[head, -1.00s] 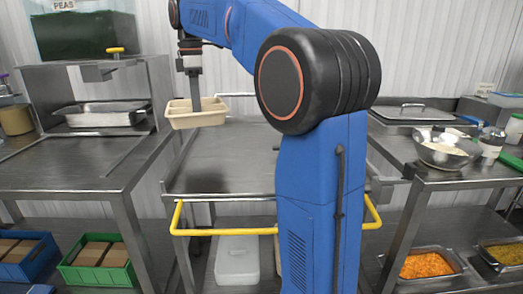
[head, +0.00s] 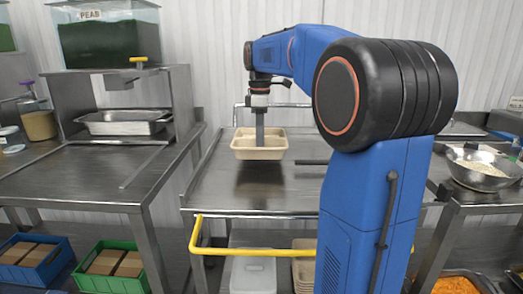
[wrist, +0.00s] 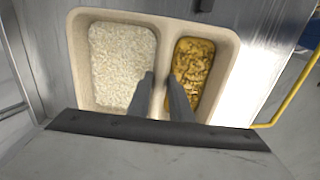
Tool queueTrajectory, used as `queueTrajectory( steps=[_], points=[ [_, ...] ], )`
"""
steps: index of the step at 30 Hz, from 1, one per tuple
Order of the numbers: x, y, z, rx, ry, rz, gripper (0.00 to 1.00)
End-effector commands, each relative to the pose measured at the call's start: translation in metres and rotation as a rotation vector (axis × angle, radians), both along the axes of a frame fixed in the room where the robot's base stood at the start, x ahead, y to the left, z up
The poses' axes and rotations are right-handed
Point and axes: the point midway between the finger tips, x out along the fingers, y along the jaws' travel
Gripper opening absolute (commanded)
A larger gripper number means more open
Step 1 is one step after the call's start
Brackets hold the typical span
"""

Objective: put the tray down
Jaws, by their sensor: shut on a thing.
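The tray (head: 243,153) is beige with two compartments, and it is over the steel top of the cart (head: 225,187) in the head view. A dark shadow shows beneath it, and I cannot tell whether it touches the surface. In the wrist view, the tray (wrist: 78,60) holds white rice (wrist: 122,60) in its left compartment and a yellow-brown food (wrist: 190,62) in its right. My gripper (wrist: 160,82) is shut on the divider between the compartments, pointing down from above. It also shows in the head view (head: 260,140).
The cart's yellow rail (head: 250,251) runs along its near side. A steel counter (head: 85,172) stands at left with a metal pan (head: 125,122). A metal bowl (head: 484,172) stands on the right counter. The cart top around the tray looks clear.

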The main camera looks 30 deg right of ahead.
Motion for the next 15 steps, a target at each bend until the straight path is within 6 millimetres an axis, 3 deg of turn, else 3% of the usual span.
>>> queueTrajectory(
  steps=[9, 15],
  points=[
    [-0.001, 0.000, -0.037, 0.000, 0.002, 0.000, 0.00],
    [0.000, 0.000, -0.040, 0.000, 0.000, 0.000, 0.00]
  ],
)
